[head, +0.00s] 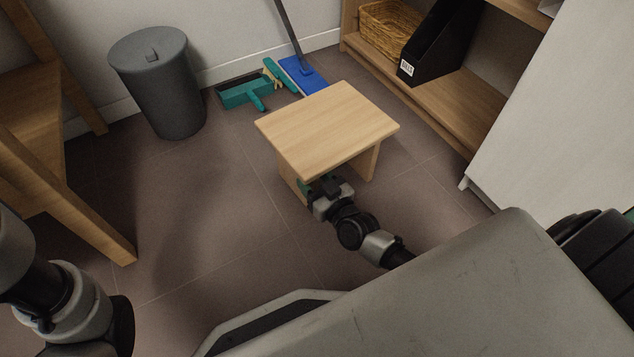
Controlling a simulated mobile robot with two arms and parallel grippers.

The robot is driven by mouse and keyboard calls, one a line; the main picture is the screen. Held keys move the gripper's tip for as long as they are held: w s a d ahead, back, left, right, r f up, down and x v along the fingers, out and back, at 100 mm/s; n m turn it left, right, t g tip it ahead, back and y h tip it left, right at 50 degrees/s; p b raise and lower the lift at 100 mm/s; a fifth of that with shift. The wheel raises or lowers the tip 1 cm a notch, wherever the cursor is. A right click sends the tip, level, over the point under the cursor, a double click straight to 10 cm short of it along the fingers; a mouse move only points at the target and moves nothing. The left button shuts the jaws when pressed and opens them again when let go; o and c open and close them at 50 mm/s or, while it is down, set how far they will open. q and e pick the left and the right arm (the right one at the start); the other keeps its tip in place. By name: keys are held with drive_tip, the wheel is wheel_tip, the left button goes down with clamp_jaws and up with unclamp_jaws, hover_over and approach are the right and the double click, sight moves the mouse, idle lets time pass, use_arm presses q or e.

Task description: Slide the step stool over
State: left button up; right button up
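The step stool (327,128) is light wood with a flat square top and two side panels, and stands upright on the tiled floor in the middle of the head view. My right gripper (318,186) is at the near side of the stool, low under the top's front edge and close to the left side panel (288,178). Its fingertips are partly hidden in shadow, so I cannot tell whether they are open or shut, or whether they touch the panel. My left arm shows at the lower left; its gripper is out of view.
A grey bin (163,88) stands by the back wall. A teal dustpan (247,92), a brush (280,76) and a blue mop head (302,75) lie behind the stool. A wooden shelf (440,103) and white cabinet (555,130) stand right. Floor left of the stool is clear.

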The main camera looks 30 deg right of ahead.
clamp_jaws()
idle(1.4)
